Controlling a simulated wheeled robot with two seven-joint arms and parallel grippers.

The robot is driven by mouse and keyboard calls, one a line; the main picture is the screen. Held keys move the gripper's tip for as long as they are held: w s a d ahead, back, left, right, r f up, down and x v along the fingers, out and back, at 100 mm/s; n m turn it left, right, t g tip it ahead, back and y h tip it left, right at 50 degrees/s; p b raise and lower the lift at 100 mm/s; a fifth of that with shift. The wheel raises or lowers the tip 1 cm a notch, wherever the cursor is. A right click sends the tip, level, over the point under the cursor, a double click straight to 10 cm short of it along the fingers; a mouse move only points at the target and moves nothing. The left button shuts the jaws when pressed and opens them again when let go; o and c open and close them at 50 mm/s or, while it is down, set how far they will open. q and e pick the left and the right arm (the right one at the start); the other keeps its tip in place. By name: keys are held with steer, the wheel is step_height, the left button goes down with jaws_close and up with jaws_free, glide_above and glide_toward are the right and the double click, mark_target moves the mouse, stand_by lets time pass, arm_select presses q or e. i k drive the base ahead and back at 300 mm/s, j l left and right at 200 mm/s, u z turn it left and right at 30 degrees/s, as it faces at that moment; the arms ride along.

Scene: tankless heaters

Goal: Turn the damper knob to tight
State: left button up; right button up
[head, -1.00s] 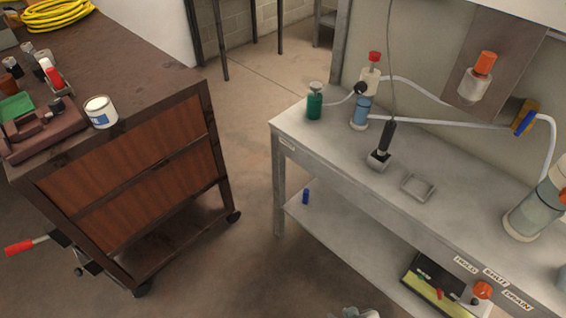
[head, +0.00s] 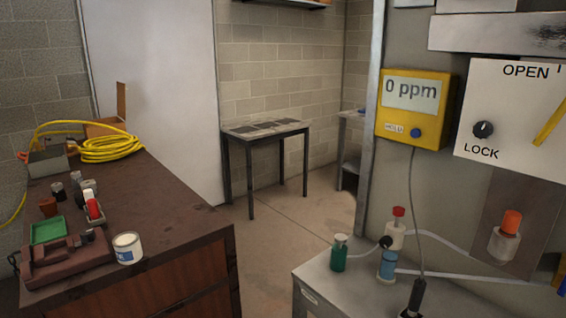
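No label reading damper or tight shows. A small black round knob (head: 483,129) with a white mark sits on a white panel (head: 515,165) at the right, above the word LOCK. The word OPEN stands at the panel's top, and a yellow lever (head: 551,122) is cut off by the right edge. I cannot tell whether this black knob is the damper knob. Neither of my grippers is in view.
A yellow meter (head: 413,108) reading 0 ppm hangs left of the panel. Bottles, including a green one (head: 339,254), stand on the grey bench (head: 318,271). A brown cabinet (head: 180,245) with clutter is at left. Floor shows between them.

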mark_target(482, 130)
steer(key=z, duration=1.55)
